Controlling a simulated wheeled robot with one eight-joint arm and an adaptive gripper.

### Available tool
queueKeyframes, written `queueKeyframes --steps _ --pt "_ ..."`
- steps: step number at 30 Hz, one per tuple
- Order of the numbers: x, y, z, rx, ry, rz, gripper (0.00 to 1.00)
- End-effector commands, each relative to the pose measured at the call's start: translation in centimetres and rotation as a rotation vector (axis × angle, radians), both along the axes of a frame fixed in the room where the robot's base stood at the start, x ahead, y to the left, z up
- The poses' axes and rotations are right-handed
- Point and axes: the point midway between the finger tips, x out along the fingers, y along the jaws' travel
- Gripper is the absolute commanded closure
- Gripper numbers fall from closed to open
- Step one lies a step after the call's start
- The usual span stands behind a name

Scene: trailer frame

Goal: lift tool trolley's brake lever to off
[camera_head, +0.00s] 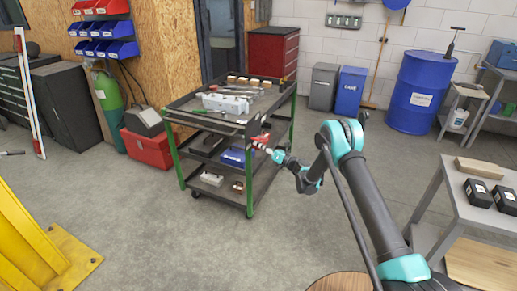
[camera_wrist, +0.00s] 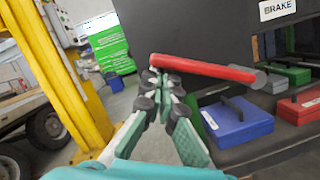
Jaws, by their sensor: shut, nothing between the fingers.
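The tool trolley (camera_head: 214,148) stands mid-floor in the head view, with green legs and dark shelves. Its red brake lever (camera_wrist: 205,68) crosses the wrist view, nearly level, from a grey pivot at right to a free end at left. It also shows small in the head view (camera_head: 260,140), at the trolley's right side. A white BRAKE label (camera_wrist: 277,9) is on the dark panel above. My gripper (camera_wrist: 160,82) is shut and empty, its fingertips just below the lever's free end. I cannot tell whether they touch it. It shows in the head view too (camera_head: 271,152).
A yellow post (camera_wrist: 62,60) stands left in the wrist view.

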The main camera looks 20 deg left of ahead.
Motion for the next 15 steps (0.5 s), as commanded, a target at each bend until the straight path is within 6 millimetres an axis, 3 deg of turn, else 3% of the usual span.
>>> queueKeyframes --steps 12,15 --pt "2.0 -0.2 4.0 0.030 0.384 0.000 1.00" --pt "2.7 -0.3 4.6 0.032 0.406 0.000 1.00"
